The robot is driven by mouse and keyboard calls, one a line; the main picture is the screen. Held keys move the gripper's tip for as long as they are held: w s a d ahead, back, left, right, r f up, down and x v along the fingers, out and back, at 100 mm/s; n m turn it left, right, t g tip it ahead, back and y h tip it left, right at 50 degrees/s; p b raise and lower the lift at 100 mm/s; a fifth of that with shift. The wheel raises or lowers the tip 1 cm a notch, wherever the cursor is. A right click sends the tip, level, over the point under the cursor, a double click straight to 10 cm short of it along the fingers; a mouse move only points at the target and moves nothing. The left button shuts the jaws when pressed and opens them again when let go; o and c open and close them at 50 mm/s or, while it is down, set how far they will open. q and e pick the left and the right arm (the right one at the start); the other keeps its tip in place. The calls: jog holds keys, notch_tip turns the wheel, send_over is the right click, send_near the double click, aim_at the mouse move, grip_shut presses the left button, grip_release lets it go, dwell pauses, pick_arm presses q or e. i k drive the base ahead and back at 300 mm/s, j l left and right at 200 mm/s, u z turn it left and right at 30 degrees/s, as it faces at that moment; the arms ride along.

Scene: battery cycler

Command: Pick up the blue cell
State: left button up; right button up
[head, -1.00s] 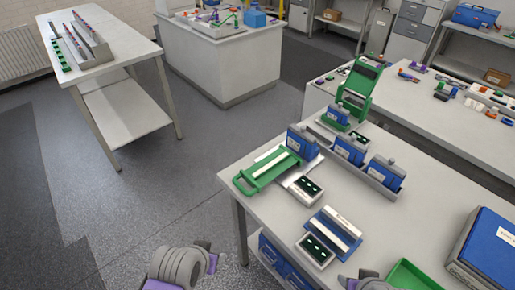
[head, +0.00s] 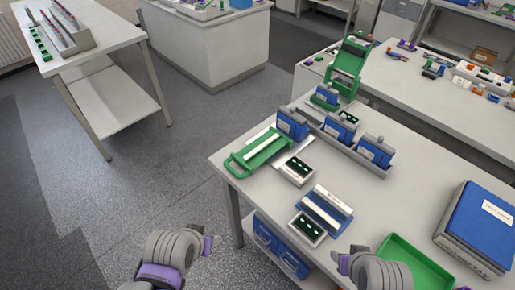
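Several blue cells with grey tops stand on the near table. One blue cell (head: 292,123) is at the left end of a grey rack, with another (head: 340,128) in the middle and one (head: 376,151) at the right end. A further blue cell (head: 325,96) sits in front of the raised green fixture (head: 350,62). My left gripper (head: 209,244) is off the table's left side, over the floor, apart from the cells. My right gripper (head: 341,262) is over the table's near part, well in front of the rack. Finger gaps are not clear in either; no held object shows.
A green tray with a handle (head: 258,152) and a blue holder (head: 326,211) with small display boxes lie before the rack. A green bin (head: 414,262) and a large blue box (head: 484,222) occupy the right. Bare tabletop (head: 400,200) lies between.

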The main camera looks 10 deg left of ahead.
aim_at(295, 131)
jog(key=i+j+u, duration=0.4)
jog(key=i+u, duration=0.25)
jog(key=u, duration=0.15)
jog(key=j, duration=0.05)
